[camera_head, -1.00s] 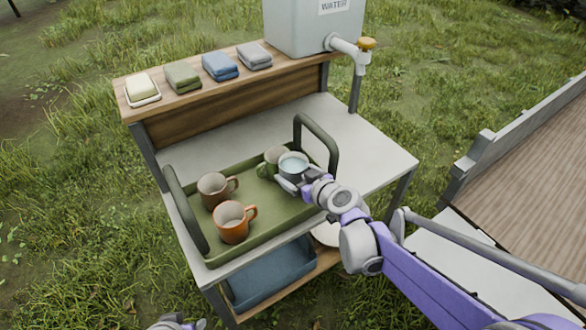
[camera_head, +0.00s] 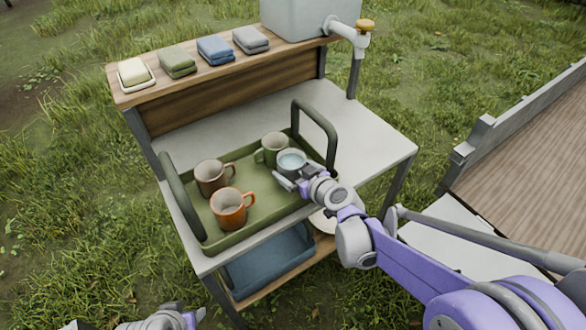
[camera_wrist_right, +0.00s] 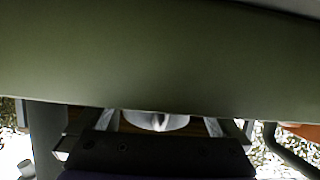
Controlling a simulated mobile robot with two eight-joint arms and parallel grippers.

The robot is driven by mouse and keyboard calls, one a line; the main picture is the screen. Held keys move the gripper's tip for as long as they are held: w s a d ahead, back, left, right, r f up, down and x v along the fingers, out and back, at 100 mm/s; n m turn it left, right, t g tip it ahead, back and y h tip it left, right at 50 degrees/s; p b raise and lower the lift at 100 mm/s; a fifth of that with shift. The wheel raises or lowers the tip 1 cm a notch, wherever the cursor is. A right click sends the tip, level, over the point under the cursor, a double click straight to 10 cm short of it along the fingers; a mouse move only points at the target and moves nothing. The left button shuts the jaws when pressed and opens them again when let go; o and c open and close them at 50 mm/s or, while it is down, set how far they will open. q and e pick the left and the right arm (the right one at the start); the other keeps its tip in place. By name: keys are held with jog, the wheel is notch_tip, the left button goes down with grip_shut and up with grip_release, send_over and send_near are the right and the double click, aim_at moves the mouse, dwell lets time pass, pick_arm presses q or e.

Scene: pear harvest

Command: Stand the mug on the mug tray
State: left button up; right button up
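A pale grey-blue mug (camera_head: 291,161) with a light blue inside is upright at the right end of the green mug tray (camera_head: 262,222). My right gripper (camera_head: 297,181) is at its near side, with its fingers around it, and looks shut on it. I cannot tell whether its base touches the tray floor. A green mug (camera_head: 272,148), a brown mug (camera_head: 211,176) and an orange mug (camera_head: 229,208) stand on the tray. In the right wrist view the fingers (camera_wrist_right: 162,128) are spread, with a pale thing between them. My left gripper (camera_head: 178,317) is cut off at the bottom edge.
The tray's handles rise at its right (camera_head: 318,128) and left (camera_head: 182,198) ends. Folded cloths (camera_head: 215,49) and a soap dish (camera_head: 135,76) line the back shelf beside a water tank (camera_head: 300,18). A blue bin (camera_head: 270,262) sits below. The bench right of the tray is clear.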

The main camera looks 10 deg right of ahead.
jog(key=shift+r, duration=0.3)
jog(key=p+v, duration=0.3)
jog(key=v, duration=0.9)
jog(key=s+a+f+m+g+h, duration=0.1)
jog(key=s+f+g, duration=0.1)
jog(key=s, duration=0.3)
jog(key=s+a+f+g, duration=0.2)
jog(key=s+g, duration=0.1)
jog(key=s, duration=0.3)
jog(key=s+d+f+m+g+h, duration=0.2)
jog(key=s+d+f+m+h, duration=0.1)
jog(key=s, duration=0.7)
jog(key=d+h, duration=0.1)
jog(key=d, duration=0.1)
jog(key=shift+d+f+m+g, duration=0.3)
jog(key=shift+f+g, duration=0.1)
